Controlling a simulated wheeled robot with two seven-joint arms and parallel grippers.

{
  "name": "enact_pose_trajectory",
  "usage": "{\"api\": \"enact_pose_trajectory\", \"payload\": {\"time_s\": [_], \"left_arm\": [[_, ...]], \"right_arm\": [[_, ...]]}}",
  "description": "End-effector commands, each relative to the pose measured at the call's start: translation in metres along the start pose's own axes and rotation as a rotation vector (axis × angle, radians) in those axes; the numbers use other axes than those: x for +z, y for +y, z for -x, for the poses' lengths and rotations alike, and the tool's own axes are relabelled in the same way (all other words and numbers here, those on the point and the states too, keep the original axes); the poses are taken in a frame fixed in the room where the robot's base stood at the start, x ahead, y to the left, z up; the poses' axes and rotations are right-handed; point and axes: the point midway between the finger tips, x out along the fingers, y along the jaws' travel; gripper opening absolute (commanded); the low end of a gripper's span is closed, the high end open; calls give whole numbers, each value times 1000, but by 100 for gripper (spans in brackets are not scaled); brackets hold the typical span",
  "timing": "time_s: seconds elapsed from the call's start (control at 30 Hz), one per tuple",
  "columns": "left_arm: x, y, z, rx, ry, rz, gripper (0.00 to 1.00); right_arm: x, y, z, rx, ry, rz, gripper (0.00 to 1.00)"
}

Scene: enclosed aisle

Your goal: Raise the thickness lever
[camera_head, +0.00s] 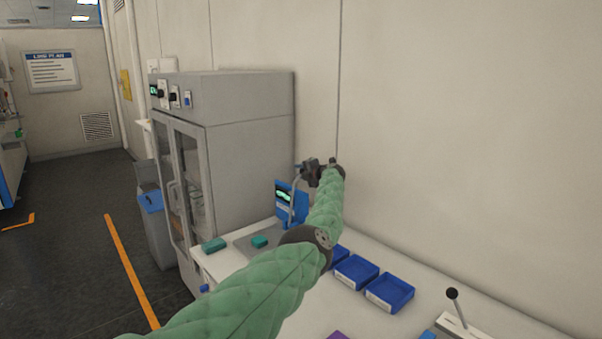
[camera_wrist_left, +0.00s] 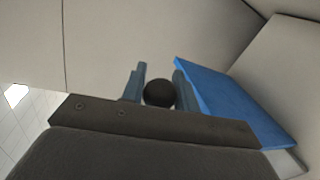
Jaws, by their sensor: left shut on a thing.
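My left arm, in a green quilted sleeve, reaches over the white bench to its far end. My left gripper (camera_head: 301,167) is at the top of a thin grey lever (camera_head: 292,189) beside a blue device with a small lit screen (camera_head: 284,195). In the left wrist view the fingers stand on both sides of a dark round knob (camera_wrist_left: 159,93), shut on it. The blue panel (camera_wrist_left: 235,95) of the device is close beside the right finger there. The knob is hard to make out in the head view. My right gripper is not in view.
Blue bins (camera_head: 390,291) and a second lever with a black ball (camera_head: 452,293) stand on the bench (camera_head: 312,317). Teal blocks (camera_head: 214,244) lie near the device. A grey cabinet (camera_head: 250,150) stands behind the device, and a wall runs close along the right.

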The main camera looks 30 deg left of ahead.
Motion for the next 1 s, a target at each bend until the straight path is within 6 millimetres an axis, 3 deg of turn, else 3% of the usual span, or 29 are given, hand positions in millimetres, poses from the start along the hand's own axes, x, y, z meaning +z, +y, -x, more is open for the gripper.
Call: {"api": "enact_pose_trajectory", "payload": {"time_s": [0.17, 0.2, 0.3, 0.67, 1.0], "left_arm": [[1, -2, 1, -2, -3, 0, 0], [1, -2, 1, -2, -3, 0, 38], [1, -1, 1, -1, -2, 0, 52], [1, -1, 3, 0, -2, 1, 52], [2, -3, 33, -1, -3, 2, 52]], "right_arm": [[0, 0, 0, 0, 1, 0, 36], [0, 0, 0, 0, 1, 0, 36], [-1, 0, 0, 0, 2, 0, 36], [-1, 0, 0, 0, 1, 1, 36], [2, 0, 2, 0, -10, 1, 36]]}}
